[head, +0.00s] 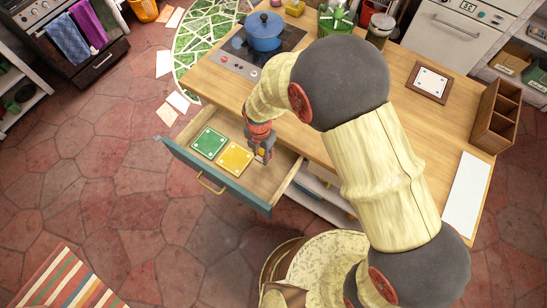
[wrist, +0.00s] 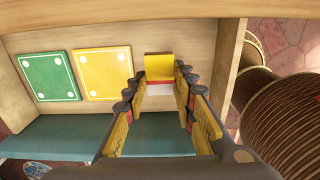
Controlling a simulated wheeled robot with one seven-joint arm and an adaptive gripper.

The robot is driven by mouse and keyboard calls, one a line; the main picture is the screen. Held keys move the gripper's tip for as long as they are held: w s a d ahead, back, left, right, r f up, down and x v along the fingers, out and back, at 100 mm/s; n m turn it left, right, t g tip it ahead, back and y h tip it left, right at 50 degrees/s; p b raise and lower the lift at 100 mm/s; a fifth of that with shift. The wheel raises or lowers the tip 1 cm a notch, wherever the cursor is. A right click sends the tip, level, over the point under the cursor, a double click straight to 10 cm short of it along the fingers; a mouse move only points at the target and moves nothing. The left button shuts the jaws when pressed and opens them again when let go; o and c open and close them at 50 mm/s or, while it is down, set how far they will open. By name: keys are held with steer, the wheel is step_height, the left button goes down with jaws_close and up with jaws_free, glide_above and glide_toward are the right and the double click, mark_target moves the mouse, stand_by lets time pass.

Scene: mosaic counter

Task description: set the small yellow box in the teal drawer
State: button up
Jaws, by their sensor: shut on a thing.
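The teal drawer (head: 228,191) is pulled out from the wooden counter, its teal front also showing in the wrist view (wrist: 60,138). My gripper (head: 263,156) reaches down into the drawer's right part. In the wrist view my gripper (wrist: 160,80) has its fingertips on either side of the small yellow box (wrist: 159,67), shut on it. The box has a yellow top and a red and white side. It is over or on the drawer floor, right of the tiles; I cannot tell if it touches the floor.
A green tile (head: 209,142) and a yellow tile (head: 235,158) lie flat in the drawer, left of my gripper. On the counter (head: 330,140) are a blue pot (head: 264,32) on a hob, a wooden rack (head: 495,115) and a framed tile (head: 430,81).

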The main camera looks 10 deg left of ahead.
glide_above(275, 163)
step_height(275, 163, down, 6)
steer(key=shift+s+a+r+b, duration=0.1)
steer(key=shift+a+r+b, duration=0.1)
steer(key=shift+b, duration=0.25)
steer(key=shift+d+f+b, duration=0.2)
steer(key=shift+f+b, duration=0.2)
steer(key=shift+f, duration=1.35)
steer(key=shift+f, duration=0.2)
steer(key=o, duration=0.8)
steer(key=shift+o, duration=0.2)
steer(key=shift+r, duration=0.15)
step_height(275, 163, up, 12)
steer(key=p, duration=0.2)
steer(key=shift+w+r, duration=0.15)
steer(key=shift+w, duration=0.05)
